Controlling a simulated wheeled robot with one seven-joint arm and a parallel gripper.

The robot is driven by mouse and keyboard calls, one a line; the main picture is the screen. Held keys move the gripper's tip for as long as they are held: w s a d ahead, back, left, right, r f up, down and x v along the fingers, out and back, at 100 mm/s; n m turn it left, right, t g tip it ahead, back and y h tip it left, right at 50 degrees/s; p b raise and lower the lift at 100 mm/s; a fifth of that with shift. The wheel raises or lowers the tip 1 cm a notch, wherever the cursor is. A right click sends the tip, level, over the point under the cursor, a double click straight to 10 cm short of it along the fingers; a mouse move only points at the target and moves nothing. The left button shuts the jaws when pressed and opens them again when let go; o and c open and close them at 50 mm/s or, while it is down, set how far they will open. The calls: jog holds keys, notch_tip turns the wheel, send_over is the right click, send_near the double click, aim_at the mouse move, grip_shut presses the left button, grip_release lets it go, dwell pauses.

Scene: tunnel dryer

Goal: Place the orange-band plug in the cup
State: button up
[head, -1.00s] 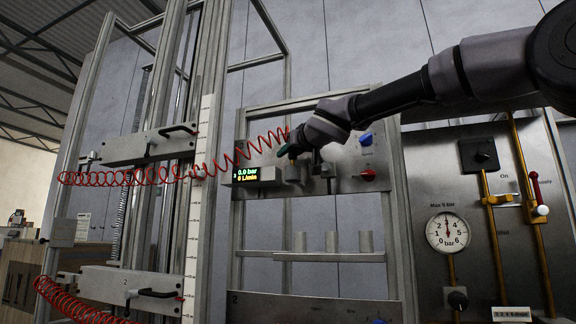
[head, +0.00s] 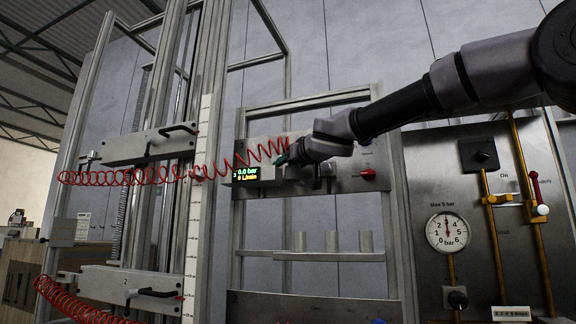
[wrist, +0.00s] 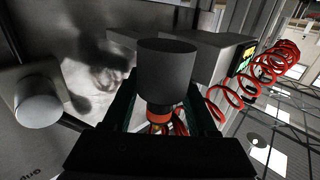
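The orange-band plug (wrist: 160,113) shows in the wrist view as an orange ring below a wide dark grey cylinder (wrist: 167,72). I cannot tell whether that cylinder is part of the plug. My gripper (wrist: 165,100) has its green fingers apart on both sides of the band, with narrow dark gaps visible. In the head view my gripper (head: 284,159) is at the upper panel beside the display box, and the plug is hidden there.
A red coiled hose (head: 130,178) spans from the left frame to near my gripper. The display box (head: 258,175) and a red knob (head: 368,175) are on the upper panel. A gauge panel (head: 447,232) stands at right. A round knob (wrist: 38,102) is left of my fingers.

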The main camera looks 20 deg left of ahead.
jog(key=v, duration=1.2)
jog(key=shift+r, duration=0.15)
jog(key=w+d+f+m+h, duration=0.35)
jog(key=d+f+h, duration=0.2)
jog(key=d, duration=0.65)
jog(key=w+d+f+m+h, duration=0.35)
jog(key=d+f, duration=0.35)
jog(key=d, duration=0.6)
jog(key=s+d+f+m+g+h, duration=0.1)
jog(key=s+d+f+m+g, duration=0.1)
jog(key=s+d+f, duration=0.4)
jog(key=s+d+f+m+g+h, duration=0.1)
jog(key=s+d+f+m+g, duration=0.2)
jog(key=d+f, duration=0.45)
jog(key=s+f+g+y, duration=0.1)
jog(key=s+f, duration=0.6)
jog(key=shift+s+g+y, duration=0.25)
jog(key=shift+g+y, duration=0.05)
jog(key=shift+g, duration=0.1)
